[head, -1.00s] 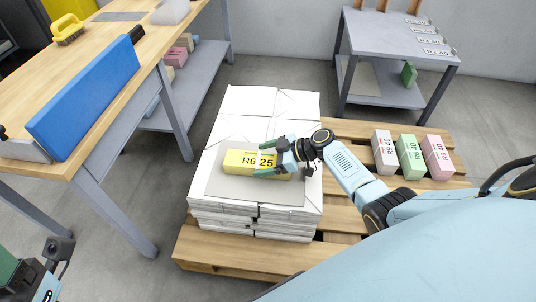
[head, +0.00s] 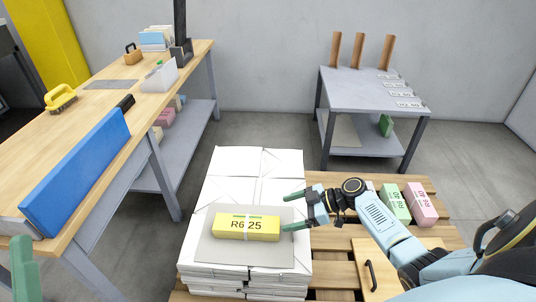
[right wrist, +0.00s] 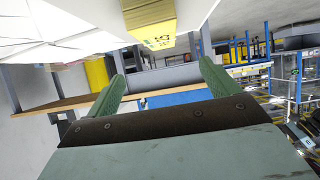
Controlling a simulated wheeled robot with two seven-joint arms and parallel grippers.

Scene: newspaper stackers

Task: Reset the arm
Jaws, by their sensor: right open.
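The yellow block marked R6 25 (head: 232,235) lies on a grey sheet (head: 220,253) on top of the white newspaper stacks (head: 232,165). My right gripper (head: 291,211) is open and empty at the right end of the block, its green fingers pointing left. In the right wrist view the block (right wrist: 148,22) shows beyond the open fingers (right wrist: 160,88), with nothing between them. A green finger of my left gripper (head: 25,270) shows at the lower left edge; its jaws are mostly cut off.
The stacks stand on a wooden pallet (head: 327,281), which also bears green (head: 396,206) and pink (head: 422,203) blocks and a wooden piece with a dark handle (head: 385,265). A workbench (head: 150,95) with a blue panel (head: 80,165) stands left; a grey table (head: 350,90) stands behind.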

